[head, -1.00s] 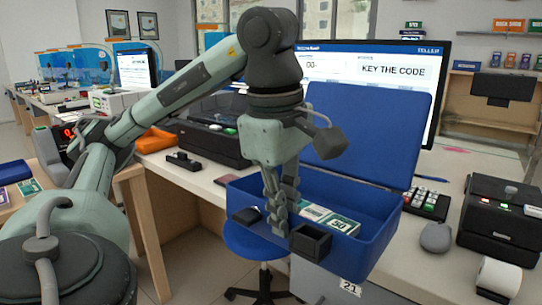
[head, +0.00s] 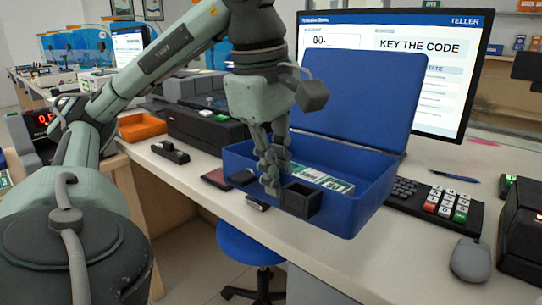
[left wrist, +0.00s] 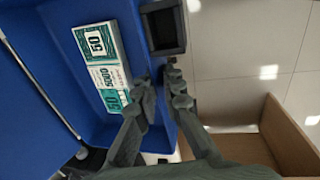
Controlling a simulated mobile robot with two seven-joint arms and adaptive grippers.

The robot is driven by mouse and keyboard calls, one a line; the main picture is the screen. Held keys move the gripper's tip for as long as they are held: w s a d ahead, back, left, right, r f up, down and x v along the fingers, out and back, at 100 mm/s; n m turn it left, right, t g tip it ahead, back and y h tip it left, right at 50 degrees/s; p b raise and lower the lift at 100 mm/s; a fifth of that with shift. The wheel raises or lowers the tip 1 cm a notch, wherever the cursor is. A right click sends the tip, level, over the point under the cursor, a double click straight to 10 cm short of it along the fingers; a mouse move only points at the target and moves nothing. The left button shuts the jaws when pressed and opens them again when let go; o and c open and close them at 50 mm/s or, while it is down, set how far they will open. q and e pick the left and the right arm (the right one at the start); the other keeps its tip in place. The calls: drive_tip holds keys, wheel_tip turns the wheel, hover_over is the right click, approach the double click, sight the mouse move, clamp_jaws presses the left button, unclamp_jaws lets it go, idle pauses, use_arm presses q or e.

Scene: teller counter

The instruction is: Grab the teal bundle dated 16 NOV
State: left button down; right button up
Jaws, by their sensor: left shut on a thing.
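The teal-and-white note bundle (head: 318,176) lies in the open blue box (head: 375,197). In the left wrist view the bundle (left wrist: 100,55) shows "50" and "5000"; I cannot read a date. My left gripper (head: 270,188) is at the box's near wall, beside a black square cup (head: 300,200). In the left wrist view the gripper (left wrist: 163,97) has a finger on each side of the blue wall and is shut on it, apart from the bundle. My right gripper is not in view.
The box is over the counter's front edge area, its lid raised before the monitor (head: 450,60). A keypad (head: 447,205) and a mouse (head: 470,258) are to the right. A maroon booklet (head: 217,179) and an orange tray (head: 143,126) are to the left. A blue stool (head: 248,244) stands below.

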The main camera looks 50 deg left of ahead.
sight(329, 184)
use_arm(q)
drive_tip(key=shift+s+a+r+t+b, duration=0.1)
drive_tip(key=shift+s+a+t+b, duration=0.1)
drive_tip(key=shift+a+b, duration=0.3)
drive_tip(key=shift+s+a+r+t+b, duration=0.15)
drive_tip(key=shift+a+b, duration=0.15)
drive_tip(key=shift+a, duration=0.3)
drive_tip(key=shift+f, duration=0.1)
drive_tip(key=shift+w+f, duration=0.1)
drive_tip(key=shift+w, duration=0.2)
drive_tip(key=w+d+f, duration=0.1)
drive_tip(key=w+f, duration=0.1)
drive_tip(key=w, duration=0.1)
drive_tip(key=w+d+f+p, duration=0.1)
drive_tip(key=w+f, duration=0.1)
drive_tip(key=w, duration=0.1)
drive_tip(key=w+d+f, duration=0.2)
drive_tip(key=w, duration=0.2)
drive_tip(key=shift+f+p, duration=0.2)
drive_tip(key=shift+p, duration=0.2)
drive_tip(key=x, duration=0.3)
drive_tip(key=shift+s+f, duration=0.25)
drive_tip(key=shift+s, duration=0.05)
drive_tip(key=shift+f, duration=0.35)
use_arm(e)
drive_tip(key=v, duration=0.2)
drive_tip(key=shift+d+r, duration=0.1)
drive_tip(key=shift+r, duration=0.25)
